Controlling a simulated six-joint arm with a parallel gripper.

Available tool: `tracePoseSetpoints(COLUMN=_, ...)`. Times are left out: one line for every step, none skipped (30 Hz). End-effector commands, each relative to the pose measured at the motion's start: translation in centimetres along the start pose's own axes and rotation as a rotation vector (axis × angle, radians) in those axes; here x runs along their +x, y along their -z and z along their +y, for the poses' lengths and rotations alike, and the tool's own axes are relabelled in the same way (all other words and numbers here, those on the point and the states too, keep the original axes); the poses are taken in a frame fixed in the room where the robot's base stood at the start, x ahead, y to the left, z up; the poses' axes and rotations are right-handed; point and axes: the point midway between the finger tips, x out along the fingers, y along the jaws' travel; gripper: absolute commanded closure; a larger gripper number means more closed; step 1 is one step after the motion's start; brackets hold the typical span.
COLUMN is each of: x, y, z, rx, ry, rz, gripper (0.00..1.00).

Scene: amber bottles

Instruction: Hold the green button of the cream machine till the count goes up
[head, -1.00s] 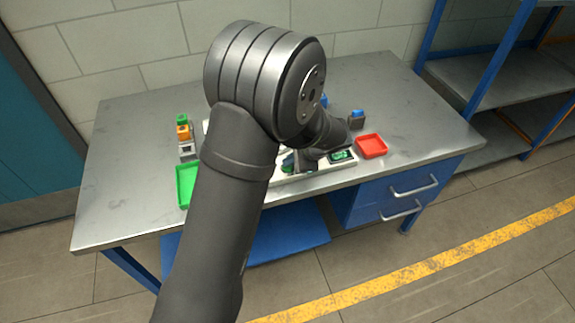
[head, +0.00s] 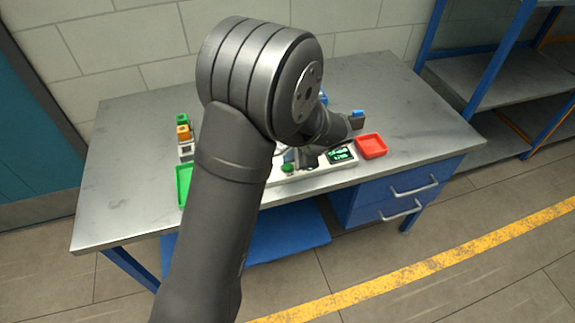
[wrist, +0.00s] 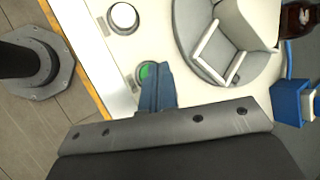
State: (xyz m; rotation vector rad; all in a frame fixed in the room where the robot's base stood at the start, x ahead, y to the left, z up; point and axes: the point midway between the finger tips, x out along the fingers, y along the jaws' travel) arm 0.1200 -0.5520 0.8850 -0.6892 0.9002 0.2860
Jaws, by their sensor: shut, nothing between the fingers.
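The cream machine (head: 318,179) stands at the front of the bench, partly hidden by my arm. Its green button (head: 288,168) shows in the head view. In the wrist view the green button (wrist: 146,70) is partly covered by my gripper (wrist: 157,68). My gripper is shut and empty, with its blue fingertips over the button's edge; I cannot tell whether they touch it. The machine's dark display (head: 341,156) shows green marks too small to read. A white round button (wrist: 123,17) lies beside the green one.
A red tray (head: 371,154) is right of the machine, and a green tray (head: 182,188) is left. Coloured blocks (head: 183,131) stand behind the green tray. A blue-topped item (head: 357,119) stands behind the red tray. An amber bottle (wrist: 298,20) shows at the wrist view's right.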

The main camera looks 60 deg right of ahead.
Motion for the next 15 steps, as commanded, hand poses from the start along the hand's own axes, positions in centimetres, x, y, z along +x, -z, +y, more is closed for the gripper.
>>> tracePoseSetpoints(x=-0.18, y=-0.09, z=-0.10, rx=-0.001, ry=0.000, rz=0.000, gripper=1.00)
tracePoseSetpoints(x=-0.23, y=-0.13, z=-0.12, rx=-0.001, ry=0.000, rz=0.000, gripper=1.00)
tracePoseSetpoints(x=-0.26, y=-0.15, z=-0.14, rx=0.000, ry=0.000, rz=-0.001, gripper=1.00)
tracePoseSetpoints(x=-0.26, y=-0.16, z=-0.14, rx=0.000, ry=0.000, rz=-0.001, gripper=1.00)
tracePoseSetpoints(x=-0.26, y=-0.16, z=-0.14, rx=0.000, ry=0.000, rz=-0.001, gripper=1.00)
tracePoseSetpoints(x=-0.25, y=-0.15, z=-0.13, rx=0.000, ry=0.000, rz=-0.001, gripper=1.00)
tracePoseSetpoints(x=-0.26, y=-0.15, z=-0.14, rx=0.000, ry=0.000, rz=-0.001, gripper=1.00)
tracePoseSetpoints(x=-0.25, y=-0.15, z=-0.14, rx=0.000, ry=0.000, rz=-0.001, gripper=1.00)
tracePoseSetpoints(x=-0.25, y=-0.15, z=-0.14, rx=0.000, ry=0.000, rz=-0.001, gripper=1.00)
tracePoseSetpoints(x=-0.26, y=-0.15, z=-0.14, rx=0.000, ry=0.000, rz=-0.001, gripper=1.00)
tracePoseSetpoints(x=-0.28, y=-0.16, z=-0.16, rx=0.000, ry=0.000, rz=-0.001, gripper=1.00)
tracePoseSetpoints(x=-0.34, y=-0.19, z=-0.19, rx=0.000, ry=0.000, rz=-0.001, gripper=1.00)
tracePoseSetpoints(x=-0.41, y=-0.23, z=-0.24, rx=0.000, ry=0.001, rz=-0.001, gripper=1.00)
tracePoseSetpoints(x=-0.52, y=-0.28, z=-0.30, rx=-0.001, ry=0.001, rz=0.000, gripper=1.00)
tracePoseSetpoints(x=-0.70, y=-0.37, z=-0.41, rx=-0.001, ry=0.001, rz=0.000, gripper=1.00)
